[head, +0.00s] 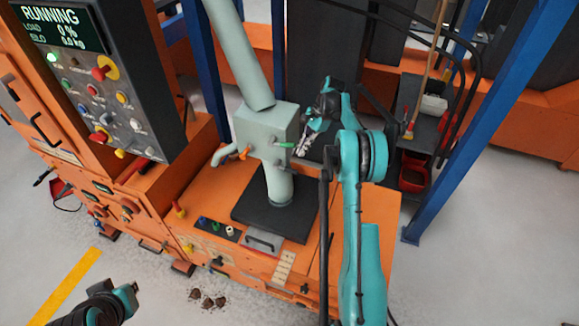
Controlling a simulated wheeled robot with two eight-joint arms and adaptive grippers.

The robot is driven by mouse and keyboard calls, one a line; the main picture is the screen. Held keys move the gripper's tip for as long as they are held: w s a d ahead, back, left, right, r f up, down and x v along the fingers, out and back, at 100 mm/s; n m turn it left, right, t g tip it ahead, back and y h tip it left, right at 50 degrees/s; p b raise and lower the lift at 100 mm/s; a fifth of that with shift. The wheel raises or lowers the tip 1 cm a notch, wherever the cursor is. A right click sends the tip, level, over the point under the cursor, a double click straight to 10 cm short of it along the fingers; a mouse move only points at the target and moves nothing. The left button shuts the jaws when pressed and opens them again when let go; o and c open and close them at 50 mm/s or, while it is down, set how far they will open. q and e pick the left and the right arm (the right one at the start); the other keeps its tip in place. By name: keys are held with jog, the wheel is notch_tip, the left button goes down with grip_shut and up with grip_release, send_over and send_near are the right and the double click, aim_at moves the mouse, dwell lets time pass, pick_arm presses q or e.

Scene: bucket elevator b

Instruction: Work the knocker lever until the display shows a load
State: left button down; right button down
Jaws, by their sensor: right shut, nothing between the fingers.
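The display (62,27) at the upper left reads RUNNING, LOAD 0 % and 0.0 kg. A pale green box (262,125) stands on a post, with a slanted pipe above it. A short lever with a green grip (285,145) sticks out of its right side, and an orange-tipped handle (243,152) is at its left. I cannot tell which is the knocker lever. My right gripper (303,144) is shut and empty, just right of the green grip; contact is unclear. My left gripper (132,292) is at the lower left, far from the box; its fingers are not clear.
A control panel (115,95) with coloured buttons juts out at the left. The orange machine deck (215,205) lies under the box. A blue post (485,130) stands at the right. Dark lumps (208,301) lie on the floor. The floor at the lower right is clear.

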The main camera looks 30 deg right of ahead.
dwell(0.3)
jog(key=b+x, duration=0.4)
jog(key=x, duration=0.3)
dwell(0.3)
jog(key=shift+d, duration=0.1)
jog(key=shift+f, duration=0.1)
